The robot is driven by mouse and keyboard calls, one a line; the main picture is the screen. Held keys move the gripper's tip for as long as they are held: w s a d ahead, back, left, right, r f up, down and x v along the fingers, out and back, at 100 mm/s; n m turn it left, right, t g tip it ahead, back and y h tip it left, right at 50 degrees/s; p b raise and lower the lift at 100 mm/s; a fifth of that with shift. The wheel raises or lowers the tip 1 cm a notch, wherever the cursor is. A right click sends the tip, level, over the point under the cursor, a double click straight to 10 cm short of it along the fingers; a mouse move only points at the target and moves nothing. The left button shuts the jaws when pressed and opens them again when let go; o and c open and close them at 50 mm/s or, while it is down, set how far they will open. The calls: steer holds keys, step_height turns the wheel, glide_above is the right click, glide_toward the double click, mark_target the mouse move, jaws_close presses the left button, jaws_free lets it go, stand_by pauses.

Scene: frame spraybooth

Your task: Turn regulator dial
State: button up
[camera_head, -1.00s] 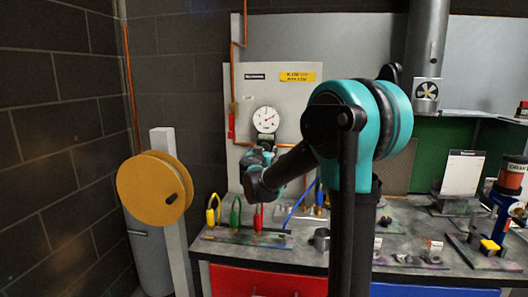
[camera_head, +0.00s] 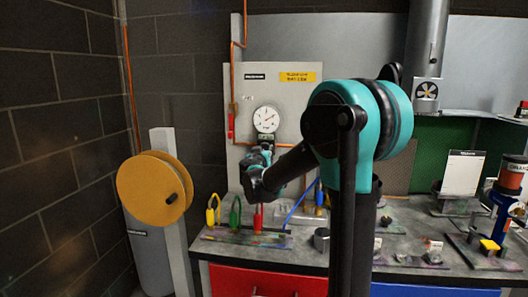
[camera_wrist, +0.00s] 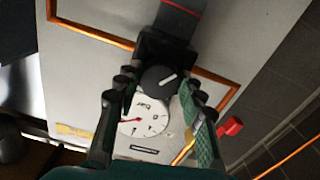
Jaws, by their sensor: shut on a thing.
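The regulator dial (camera_wrist: 158,78) is a black round knob with a white line, on a dark block on the grey panel. The wrist view shows my gripper (camera_wrist: 157,88) with one finger on each side of the dial, shut on it. The dial's white line lies tilted in that view. A white round gauge (camera_wrist: 145,116) with a red needle sits beside the dial. In the head view the gauge (camera_head: 266,119) is just above my gripper (camera_head: 264,150), which hides the dial there.
A red handle (camera_wrist: 230,126) on a copper pipe is near the right finger. Below my gripper, yellow, green and red upright pieces (camera_head: 235,212) stand on the bench (camera_head: 225,258). A yellow reel (camera_head: 150,190) stands at left. Dark walls are beyond.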

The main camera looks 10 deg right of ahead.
steer(key=n, duration=1.3)
steer(key=shift+r, duration=0.1)
stand_by(0.3)
steer(key=o, duration=1.2)
steer(key=shift+c, duration=0.2)
steer(key=shift+s, duration=0.1)
steer(key=v, duration=1.2)
